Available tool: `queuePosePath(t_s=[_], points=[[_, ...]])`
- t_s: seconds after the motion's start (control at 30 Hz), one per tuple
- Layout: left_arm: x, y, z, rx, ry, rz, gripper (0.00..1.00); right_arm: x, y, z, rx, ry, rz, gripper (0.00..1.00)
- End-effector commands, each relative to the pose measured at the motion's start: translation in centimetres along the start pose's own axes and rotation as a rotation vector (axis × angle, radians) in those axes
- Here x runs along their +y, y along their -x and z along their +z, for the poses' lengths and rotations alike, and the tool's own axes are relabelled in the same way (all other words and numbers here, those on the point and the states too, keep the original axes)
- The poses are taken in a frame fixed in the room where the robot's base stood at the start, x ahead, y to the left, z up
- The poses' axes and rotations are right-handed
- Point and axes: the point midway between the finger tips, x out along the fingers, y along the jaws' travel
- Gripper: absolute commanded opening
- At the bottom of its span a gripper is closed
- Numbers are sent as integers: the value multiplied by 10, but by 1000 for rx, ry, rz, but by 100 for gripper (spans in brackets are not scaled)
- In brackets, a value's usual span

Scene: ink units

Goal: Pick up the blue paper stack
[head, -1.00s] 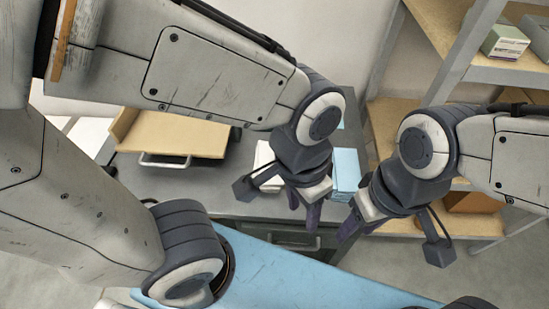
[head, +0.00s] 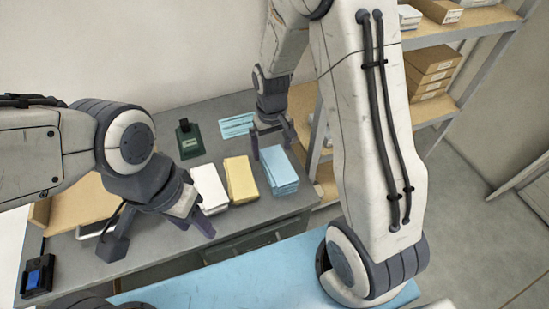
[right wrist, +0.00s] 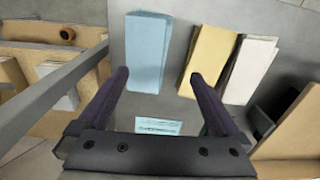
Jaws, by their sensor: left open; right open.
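The blue paper stack (head: 279,172) lies on the grey desk (head: 240,230), the rightmost of three stacks in the head view. In the right wrist view the blue stack (right wrist: 148,50) is at the upper left, beyond the fingertips. My right gripper (head: 272,140) is open and empty, behind the blue stack in the head view. My left gripper (head: 197,222) is open and empty, in front of the white stack and apart from the blue one.
A yellow stack (head: 241,180) is beside the blue one, with a white stack (head: 210,187) to its left. A blue printed sheet (head: 237,125), a dark green device (head: 189,140) and a wooden tray (head: 85,205) are on the desk. Shelves with boxes (head: 430,72) stand right.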

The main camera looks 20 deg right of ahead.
Motion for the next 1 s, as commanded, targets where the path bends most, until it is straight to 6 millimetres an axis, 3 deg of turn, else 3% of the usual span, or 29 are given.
queuePosePath(t_s=[0.07,0.2,0.4,0.67,1.0], points=[[0,6,0,0,0,0,50,16,-10,-6,-6,-36,3,100],[1,8,0,0,0,0,50,25,-28,-9,-10,-55,4,100],[1,12,0,0,0,0,50,25,-59,-9,-10,-53,4,100],[1,17,-1,0,0,0,50,24,-78,-11,-8,-52,4,100],[2,30,-2,0,1,0,50,25,-119,-15,-7,-52,4,100]])
